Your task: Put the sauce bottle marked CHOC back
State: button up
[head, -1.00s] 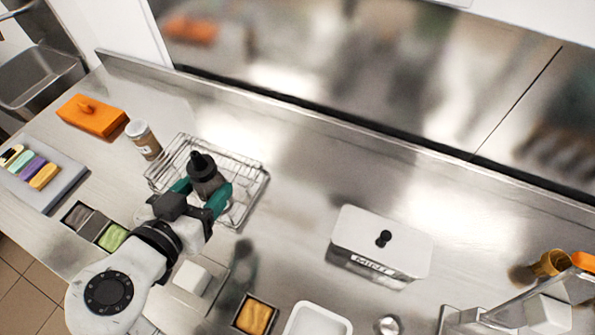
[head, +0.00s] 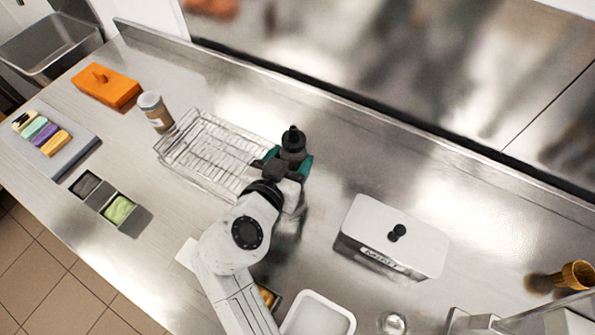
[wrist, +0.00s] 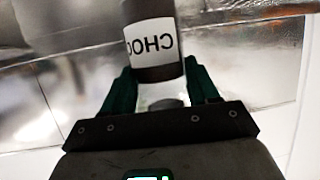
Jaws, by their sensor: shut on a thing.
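The sauce bottle marked CHOC is dark with a black cap and nozzle; its top (head: 293,139) shows in the head view. My gripper (head: 286,163) has green fingers shut on the bottle, one on each side. It holds the bottle just right of the wire rack (head: 210,150), between the rack and the MINT box. The bottle looks roughly upright. Its base is hidden in the head view, so I cannot tell its height above the counter. The wire rack looks empty.
A white lidded box marked MINT (head: 392,236) stands to the right. A jar (head: 155,111) stands at the rack's left end, near an orange box (head: 106,87). A white tray (head: 318,316) lies at the front. The counter behind the bottle is clear.

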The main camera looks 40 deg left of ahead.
jog(key=shift+w+d+f, duration=0.1)
jog(key=shift+w+f, duration=0.1)
jog(key=shift+f, duration=0.15)
jog(key=shift+w+d+f+b, duration=0.15)
jog(key=shift+f+b, duration=0.25)
jog(key=shift+f, duration=0.3)
jog(key=shift+w+f+b, duration=0.2)
jog(key=shift+f+b, duration=0.25)
jog(key=shift+f, duration=0.2)
jog(key=shift+w+d+f+b, duration=0.15)
jog(key=shift+f+b, duration=0.25)
jog(key=shift+f, duration=0.3)
jog(key=shift+f, duration=0.15)
jog(key=o, duration=1.2)
jog(key=shift+c, duration=0.2)
jog(key=shift+r, duration=0.2)
jog(key=b+v, duration=0.1)
jog(key=v, duration=1.1)
jog(key=shift+b, duration=0.4)
